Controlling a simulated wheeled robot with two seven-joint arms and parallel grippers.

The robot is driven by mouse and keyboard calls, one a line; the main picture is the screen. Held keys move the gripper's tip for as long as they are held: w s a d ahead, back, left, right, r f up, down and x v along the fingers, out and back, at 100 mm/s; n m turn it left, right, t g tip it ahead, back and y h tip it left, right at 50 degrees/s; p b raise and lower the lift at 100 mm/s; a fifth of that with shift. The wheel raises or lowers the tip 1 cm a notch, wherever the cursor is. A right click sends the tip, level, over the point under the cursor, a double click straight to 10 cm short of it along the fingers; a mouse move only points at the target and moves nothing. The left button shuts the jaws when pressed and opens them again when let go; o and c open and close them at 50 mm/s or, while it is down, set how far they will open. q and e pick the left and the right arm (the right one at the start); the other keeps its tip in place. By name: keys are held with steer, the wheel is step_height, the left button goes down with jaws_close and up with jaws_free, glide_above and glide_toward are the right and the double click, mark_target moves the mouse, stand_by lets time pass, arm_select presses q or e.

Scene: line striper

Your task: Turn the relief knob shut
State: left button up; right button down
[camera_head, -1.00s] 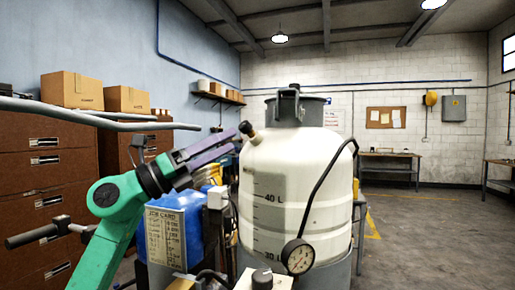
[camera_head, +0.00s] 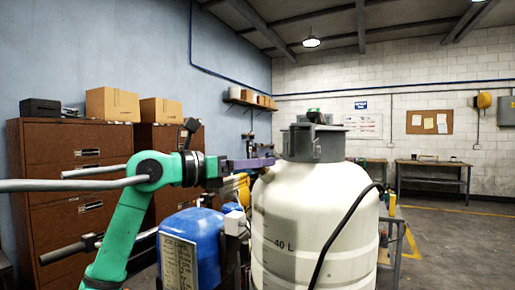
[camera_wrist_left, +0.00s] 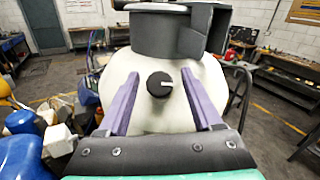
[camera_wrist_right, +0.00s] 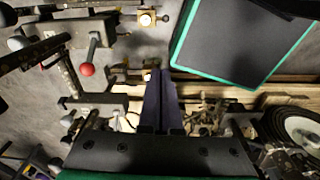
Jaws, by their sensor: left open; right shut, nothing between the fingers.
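The relief knob (camera_wrist_left: 160,85) is black and round with a white pointer mark, on the shoulder of the cream tank (camera_wrist_left: 146,62). In the left wrist view it sits between the two purple fingers of my open left gripper (camera_wrist_left: 159,79), with a gap on each side. In the head view the left gripper (camera_head: 262,162) reaches level to the upper left of the tank (camera_head: 315,215), and the knob is hidden there. My right gripper (camera_wrist_right: 160,77) is shut and empty in the right wrist view, and is out of the head view.
The grey tank lid (camera_head: 312,143) stands just beyond the left gripper. A black hose (camera_head: 342,235) runs down the tank's right. A blue container (camera_head: 192,238) stands below my left arm. A red-knobbed lever (camera_wrist_right: 87,69) is near the right gripper.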

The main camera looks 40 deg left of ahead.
arm_select(q)
steer(key=shift+w+d, duration=0.1)
steer(key=shift+w, duration=0.3)
steer(key=shift+s, duration=0.45)
steer(key=shift+c, duration=0.6)
jaws_close()
arm_select(e)
steer(key=shift+w+r, duration=0.3)
steer(key=shift+w, duration=0.05)
steer(key=shift+a, duration=0.1)
